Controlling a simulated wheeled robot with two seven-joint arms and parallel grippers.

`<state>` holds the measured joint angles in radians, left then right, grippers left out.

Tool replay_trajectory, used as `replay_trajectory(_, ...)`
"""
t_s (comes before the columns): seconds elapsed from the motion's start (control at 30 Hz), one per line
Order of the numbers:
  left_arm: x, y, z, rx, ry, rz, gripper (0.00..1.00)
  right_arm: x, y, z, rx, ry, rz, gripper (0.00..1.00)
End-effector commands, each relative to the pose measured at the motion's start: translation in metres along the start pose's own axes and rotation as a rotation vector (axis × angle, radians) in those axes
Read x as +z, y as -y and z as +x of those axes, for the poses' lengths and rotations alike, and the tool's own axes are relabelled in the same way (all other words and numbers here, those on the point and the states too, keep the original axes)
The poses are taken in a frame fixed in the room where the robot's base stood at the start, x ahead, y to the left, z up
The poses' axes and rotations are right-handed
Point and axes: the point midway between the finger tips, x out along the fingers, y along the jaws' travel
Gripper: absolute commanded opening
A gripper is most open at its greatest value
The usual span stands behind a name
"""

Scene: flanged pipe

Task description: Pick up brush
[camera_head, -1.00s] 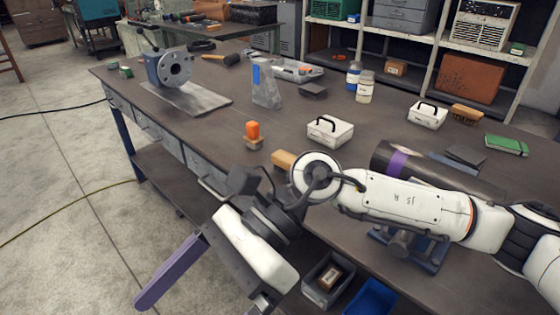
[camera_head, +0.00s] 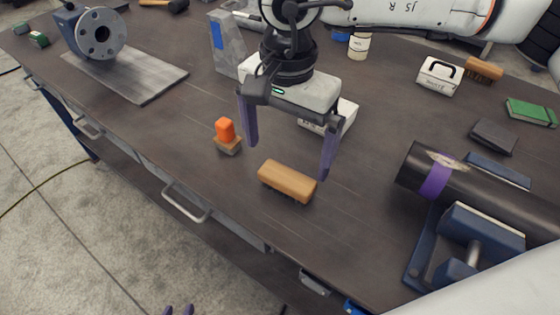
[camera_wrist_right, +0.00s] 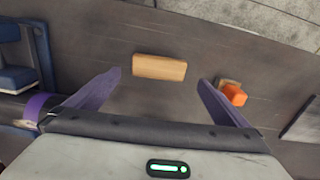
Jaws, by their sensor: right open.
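The brush (camera_head: 287,181) looks like a light wooden block, lying on the dark workbench near its front edge; its underside is hidden. It also shows in the right wrist view (camera_wrist_right: 159,67). My right gripper (camera_head: 289,161) is open and empty, its purple fingers pointing down above the bench. The brush lies between and beyond the fingertips in the wrist view, apart from both. Of my left gripper (camera_head: 179,311), only purple fingertips show at the bottom edge of the head view.
An orange-topped block (camera_head: 226,136) stands left of the brush. A white case (camera_head: 334,117) is partly behind my right gripper. A black pipe with a purple band (camera_head: 480,195) rests on a blue stand (camera_head: 470,245) at right. Another brown brush (camera_head: 483,69) lies further back.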

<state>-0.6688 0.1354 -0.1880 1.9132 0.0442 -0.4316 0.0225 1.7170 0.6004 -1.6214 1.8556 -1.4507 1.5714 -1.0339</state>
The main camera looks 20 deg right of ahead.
Motion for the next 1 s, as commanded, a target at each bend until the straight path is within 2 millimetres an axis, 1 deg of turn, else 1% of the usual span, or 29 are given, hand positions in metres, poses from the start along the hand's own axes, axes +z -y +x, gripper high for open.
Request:
replay_trajectory(0.03, 0.008, -0.001, -0.003, 0.001, 0.018, -0.002, 0.31, 0.001, -0.001, 0.009, 0.004, 0.004, 0.0, 1.0)
replay_trajectory(0.1, 0.016, -0.003, -0.006, 0.003, 0.036, -0.004, 0.31, 0.001, -0.001, 0.019, 0.003, 0.003, 0.0, 1.0)
replay_trajectory(0.23, 0.022, -0.004, -0.008, 0.005, 0.049, -0.006, 0.31, 0.001, 0.0, 0.031, 0.001, 0.004, 0.0, 1.0)
replay_trajectory(0.37, 0.018, -0.004, -0.01, 0.005, 0.046, -0.005, 0.31, 0.0, 0.0, 0.04, 0.001, 0.005, 0.001, 1.0)
replay_trajectory(0.5, 0.008, -0.004, -0.014, 0.005, 0.037, -0.004, 0.31, -0.004, 0.001, 0.061, 0.003, 0.006, 0.0, 1.0)
replay_trajectory(0.63, -0.002, -0.004, -0.014, 0.004, 0.019, -0.002, 0.31, -0.004, 0.001, 0.079, 0.002, 0.006, 0.0, 1.0)
replay_trajectory(0.73, -0.006, -0.004, -0.013, 0.004, 0.012, -0.001, 0.31, -0.004, 0.002, 0.085, -0.001, 0.005, 0.0, 1.0)
replay_trajectory(0.93, -0.005, -0.004, -0.013, 0.004, 0.013, -0.001, 0.31, -0.004, 0.002, 0.085, -0.001, 0.005, 0.001, 1.0)
replay_trajectory(0.97, -0.005, -0.004, -0.013, 0.004, 0.014, -0.001, 0.31, -0.004, 0.002, 0.085, -0.001, 0.005, 0.001, 0.97)
replay_trajectory(1.0, -0.004, -0.004, -0.013, 0.004, 0.014, -0.001, 0.31, -0.004, 0.002, 0.085, -0.001, 0.005, 0.001, 0.9)
